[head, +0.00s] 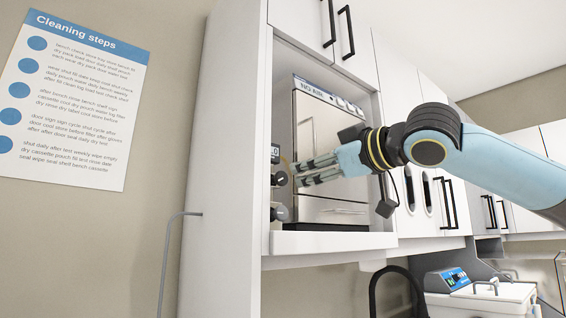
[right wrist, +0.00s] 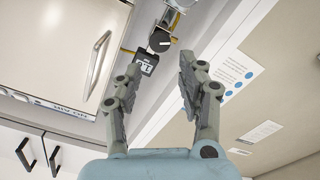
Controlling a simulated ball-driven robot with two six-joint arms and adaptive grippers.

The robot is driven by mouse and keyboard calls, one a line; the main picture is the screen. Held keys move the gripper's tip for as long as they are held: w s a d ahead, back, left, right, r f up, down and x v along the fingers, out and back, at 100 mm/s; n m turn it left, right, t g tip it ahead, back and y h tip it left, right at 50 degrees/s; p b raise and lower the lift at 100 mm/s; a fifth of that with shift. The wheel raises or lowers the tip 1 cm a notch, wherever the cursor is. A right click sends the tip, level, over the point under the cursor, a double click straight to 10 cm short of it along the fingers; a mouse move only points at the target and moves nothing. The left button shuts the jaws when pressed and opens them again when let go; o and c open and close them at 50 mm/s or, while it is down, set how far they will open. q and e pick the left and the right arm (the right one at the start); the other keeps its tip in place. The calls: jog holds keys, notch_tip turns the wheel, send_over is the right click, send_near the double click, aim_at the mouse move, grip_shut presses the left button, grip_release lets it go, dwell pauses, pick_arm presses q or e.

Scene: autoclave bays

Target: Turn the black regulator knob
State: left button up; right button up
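The black regulator knob (right wrist: 160,40) shows in the right wrist view as a dark round knob with a white mark, just beyond my fingertips. It also shows in the head view (head: 280,178) on the left inner wall of the bay, partly crowded by the fingers. My right gripper (right wrist: 160,67) is open and empty, its two fingers spread apart with the knob ahead of the gap. In the head view my right gripper (head: 297,173) reaches in from the right, close to the knob; contact cannot be told. My left gripper is not in view.
The autoclave (head: 322,120) stands in the bay behind my gripper. The bay's white side panel (head: 232,130) is close to the left.

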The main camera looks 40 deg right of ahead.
aim_at(283, 177)
jog(key=w+p, duration=0.3)
jog(key=shift+a+r, duration=0.15)
jog(key=shift+r, duration=0.05)
jog(key=w+p, duration=0.2)
jog(key=w, duration=0.1)
jog(key=shift+a+f, duration=0.1)
jog(key=shift+w+p, duration=0.35)
jog(key=shift+w, duration=0.45)
jog(key=shift+w+a+f, duration=0.1)
jog(key=shift+w+f, duration=0.05)
jog(key=shift+w, duration=0.2)
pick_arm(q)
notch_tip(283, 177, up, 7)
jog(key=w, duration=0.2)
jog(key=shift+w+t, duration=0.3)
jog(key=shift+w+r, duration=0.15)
pick_arm(e)
grip_shut()
